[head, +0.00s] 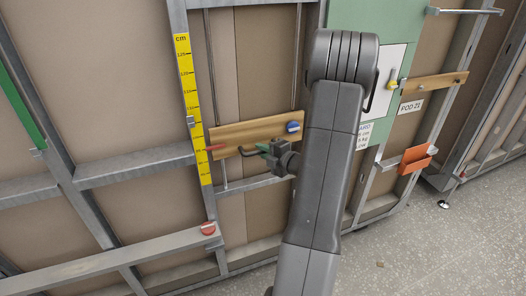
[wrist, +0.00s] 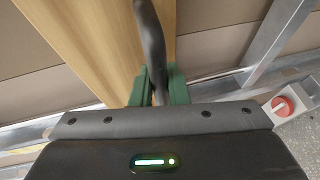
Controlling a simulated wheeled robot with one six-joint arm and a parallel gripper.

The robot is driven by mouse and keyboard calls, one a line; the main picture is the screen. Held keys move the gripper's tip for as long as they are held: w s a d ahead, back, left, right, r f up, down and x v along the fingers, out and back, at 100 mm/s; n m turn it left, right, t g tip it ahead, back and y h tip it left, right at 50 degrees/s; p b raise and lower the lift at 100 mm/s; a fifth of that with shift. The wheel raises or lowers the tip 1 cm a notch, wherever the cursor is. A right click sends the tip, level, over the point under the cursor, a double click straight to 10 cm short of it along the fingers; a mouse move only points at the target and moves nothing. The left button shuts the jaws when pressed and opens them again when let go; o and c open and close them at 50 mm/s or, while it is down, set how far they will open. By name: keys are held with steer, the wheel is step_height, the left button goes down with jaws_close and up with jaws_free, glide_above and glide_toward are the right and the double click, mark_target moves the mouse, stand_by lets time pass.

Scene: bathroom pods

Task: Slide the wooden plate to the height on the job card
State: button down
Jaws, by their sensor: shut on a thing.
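The wooden plate (head: 232,134) spans two vertical rods in the wall frame, slightly tilted in the head view. It carries a dark bar handle (head: 247,153), a blue knob (head: 293,127) at its right end and a red pointer (head: 216,148) at its left. The pointer reaches toward the lower part of a yellow cm scale (head: 189,100); the exact reading is too small to tell. My gripper (head: 266,149) is shut on the handle. In the wrist view its green fingers (wrist: 160,88) flank the dark handle (wrist: 149,40), with the plate (wrist: 85,30) behind. A white card (head: 364,134) is partly hidden by my arm.
A red round button (head: 208,228) sits on the lower metal beam. To the right are a POD 21 sign (head: 411,107), another wooden board (head: 435,86), an orange block (head: 415,158) and a white panel with a yellow switch (head: 393,85). The grey floor at lower right is mostly clear.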

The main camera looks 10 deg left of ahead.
steer(key=p, duration=0.9)
glide_toward(252, 121)
steer(key=x, duration=0.4)
steer(key=shift+w+a+r, duration=0.15)
steer(key=shift+a, duration=0.2)
steer(key=c, duration=1.4)
jaws_free()
steer(key=shift+d, duration=0.1)
steer(key=b+v, duration=0.1)
steer(key=v, duration=1.2)
steer(key=shift+s+d+b, duration=0.2)
steer(key=shift+d+b, duration=0.1)
steer(key=shift+a, duration=0.1)
